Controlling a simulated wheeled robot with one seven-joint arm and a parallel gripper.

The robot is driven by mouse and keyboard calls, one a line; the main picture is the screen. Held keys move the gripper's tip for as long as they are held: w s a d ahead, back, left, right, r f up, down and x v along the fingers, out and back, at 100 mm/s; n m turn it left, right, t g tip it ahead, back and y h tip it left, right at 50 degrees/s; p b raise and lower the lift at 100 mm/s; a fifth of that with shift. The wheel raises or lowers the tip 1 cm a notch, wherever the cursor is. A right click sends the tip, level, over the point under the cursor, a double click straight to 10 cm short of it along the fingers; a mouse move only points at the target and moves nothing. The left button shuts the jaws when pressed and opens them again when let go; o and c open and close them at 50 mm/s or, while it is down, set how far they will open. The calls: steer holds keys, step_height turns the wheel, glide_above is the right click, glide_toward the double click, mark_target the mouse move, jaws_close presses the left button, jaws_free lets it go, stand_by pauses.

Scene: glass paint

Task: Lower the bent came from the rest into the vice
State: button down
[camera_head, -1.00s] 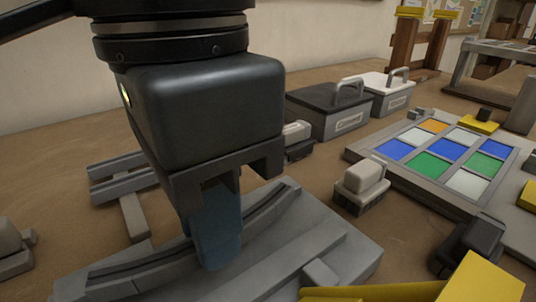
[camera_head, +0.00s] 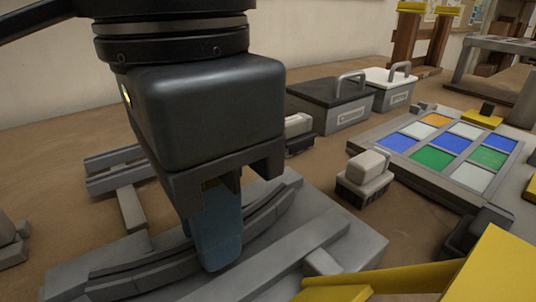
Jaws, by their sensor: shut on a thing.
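My gripper (camera_head: 217,255), with a bluish finger in front, points down over a grey fixture and is shut on the bent came (camera_head: 265,215). The came looks like a thin, curved grey strip running from the lower left to the upper right past my fingers. The grey fixture (camera_head: 345,250), which looks like the vice, has a curved channel and a straight bar. My fingers hide the middle of the came, and I cannot tell whether the came touches the channel. A grey railed stand (camera_head: 130,205), possibly the rest, is behind on the left, partly hidden by my gripper.
A panel of coloured glass panes (camera_head: 437,157) lies at the right. A small grey block (camera_head: 365,178) stands between it and the fixture. A black-lidded box (camera_head: 330,105) and a white-lidded box (camera_head: 392,85) stand behind. A yellow part (camera_head: 485,270) fills the lower right corner.

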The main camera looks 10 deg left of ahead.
steer(key=shift+f, duration=0.4)
steer(key=c, duration=1)
jaws_free()
steer(key=shift+r, duration=0.1)
steer(key=shift+r+p, duration=1.85)
steer(key=shift+r, duration=1.65)
steer(key=shift+r, duration=0.1)
